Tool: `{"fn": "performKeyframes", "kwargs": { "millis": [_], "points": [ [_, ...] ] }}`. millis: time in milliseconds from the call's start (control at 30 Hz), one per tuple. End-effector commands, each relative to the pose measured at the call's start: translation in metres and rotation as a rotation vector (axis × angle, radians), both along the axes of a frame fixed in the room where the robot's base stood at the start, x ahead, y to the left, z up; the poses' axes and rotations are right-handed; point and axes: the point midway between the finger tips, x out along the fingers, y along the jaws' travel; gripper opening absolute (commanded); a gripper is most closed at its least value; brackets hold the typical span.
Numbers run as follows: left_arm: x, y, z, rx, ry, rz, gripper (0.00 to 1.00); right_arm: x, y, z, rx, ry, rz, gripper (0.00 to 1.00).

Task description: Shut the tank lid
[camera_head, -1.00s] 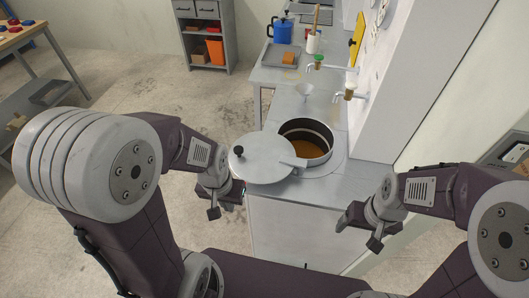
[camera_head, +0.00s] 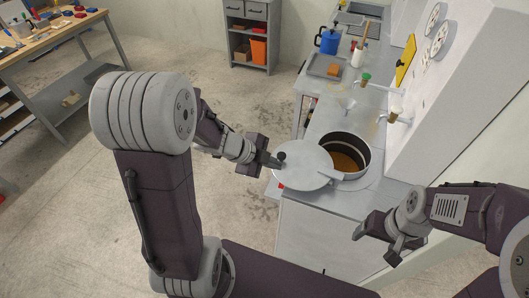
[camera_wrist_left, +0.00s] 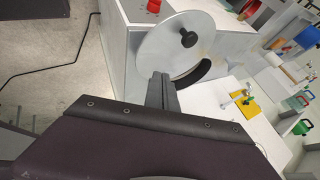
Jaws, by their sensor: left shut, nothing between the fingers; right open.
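The tank (camera_head: 352,140) is a round opening in the grey counter, with amber-brown contents. Its flat round lid (camera_head: 304,168) is swung aside to the left, leaving most of the opening uncovered. The lid has a dark knob (camera_head: 282,156) near its left edge. My left gripper (camera_head: 275,163) is shut and empty, close beside the knob; whether they touch I cannot tell. In the left wrist view the shut fingers (camera_wrist_left: 161,88) point toward the lid (camera_wrist_left: 170,48), with the knob (camera_wrist_left: 189,39) beyond their tips. My right gripper (camera_head: 376,244) is open and empty, in front of the counter.
Two small taps (camera_head: 392,116) stick out from the white wall panel behind the tank. A funnel (camera_head: 348,104), a tray with an orange block (camera_head: 333,69) and a blue jug (camera_head: 328,41) stand farther back on the counter. A workbench (camera_head: 60,45) is at far left.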

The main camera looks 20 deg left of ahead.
Motion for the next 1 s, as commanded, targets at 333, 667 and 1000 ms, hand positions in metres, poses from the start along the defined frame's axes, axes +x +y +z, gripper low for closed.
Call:
{"fn": "performKeyframes", "kwargs": {
  "millis": [333,667,1000],
  "points": [
    [-0.018,0.057,0.016,0.013,0.080,0.054,0.00,0.000,0.000,0.044,0.000,0.000,0.000,0.78],
    [0.002,0.034,-0.030,0.012,0.082,0.049,0.00,0.000,0.000,0.014,0.000,0.000,0.000,0.78],
    [0.042,0.010,-0.061,0.015,0.079,0.052,0.00,0.000,0.000,0.006,0.000,0.000,0.000,0.78]
  ]
}}
